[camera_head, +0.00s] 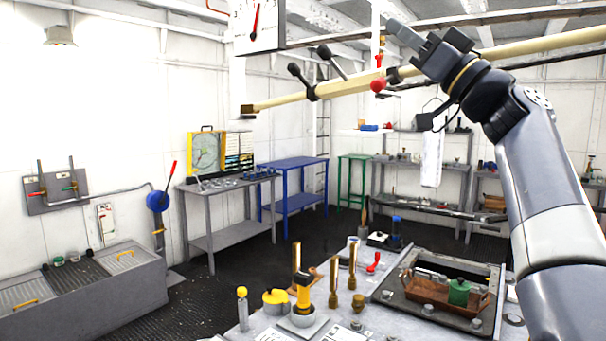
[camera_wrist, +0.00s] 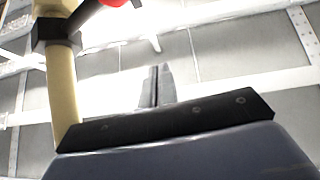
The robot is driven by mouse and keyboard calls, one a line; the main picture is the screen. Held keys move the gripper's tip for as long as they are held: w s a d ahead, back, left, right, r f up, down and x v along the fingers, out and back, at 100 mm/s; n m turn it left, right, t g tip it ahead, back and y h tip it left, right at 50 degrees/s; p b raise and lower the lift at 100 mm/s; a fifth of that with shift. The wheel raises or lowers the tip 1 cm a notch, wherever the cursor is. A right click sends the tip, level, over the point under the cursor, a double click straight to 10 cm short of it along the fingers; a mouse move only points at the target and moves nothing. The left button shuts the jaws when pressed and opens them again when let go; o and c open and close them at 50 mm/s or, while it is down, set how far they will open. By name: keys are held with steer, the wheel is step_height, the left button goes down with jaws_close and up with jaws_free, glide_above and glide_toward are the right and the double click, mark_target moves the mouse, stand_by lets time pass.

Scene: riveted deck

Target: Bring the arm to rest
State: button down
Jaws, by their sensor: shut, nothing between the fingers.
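My arm rises along the right side of the head view. My gripper (camera_head: 398,30) is raised high, its fingers pointing up and to the left. In the wrist view the two fingers (camera_wrist: 157,84) lie together with nothing between them. A long tan pipe (camera_head: 540,45) passes close by my wrist in the head view. I cannot tell whether the arm touches it. The pipe also shows at the left of the wrist view (camera_wrist: 64,100), with a dark clamp and part of a red knob (camera_wrist: 117,2).
Below is a metal bench (camera_head: 340,325) with brass posts, a yellow-lidded pot (camera_head: 276,301) and a recessed hatch holding a brown tray (camera_head: 425,291) with a green canister (camera_head: 459,292). A gauge box (camera_head: 257,25) hangs overhead. Dark floor is open at mid-left, before a grey table (camera_head: 230,236).

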steer(key=shift+w+d+r+m+t+h+p, duration=0.1)
steer(key=shift+w+r+m+t+h+p, duration=0.3)
steer(key=shift+m+t+h+p, duration=1.3)
steer(key=shift+w+d+r+m+t+h+p, duration=0.1)
steer(key=shift+w+r+m+t+h+p, duration=0.3)
steer(key=shift+m+h+p, duration=2.55)
steer(key=shift+w+d+r+m+t+h+p, duration=0.1)
steer(key=shift+w+m+t+h+p, duration=1)
steer(key=shift+m+p, duration=2.1)
steer(key=shift+s+n+g, duration=0.25)
steer(key=shift+s+g, duration=0.05)
steer(key=shift+s, duration=0.2)
steer(key=shift+f, duration=0.1)
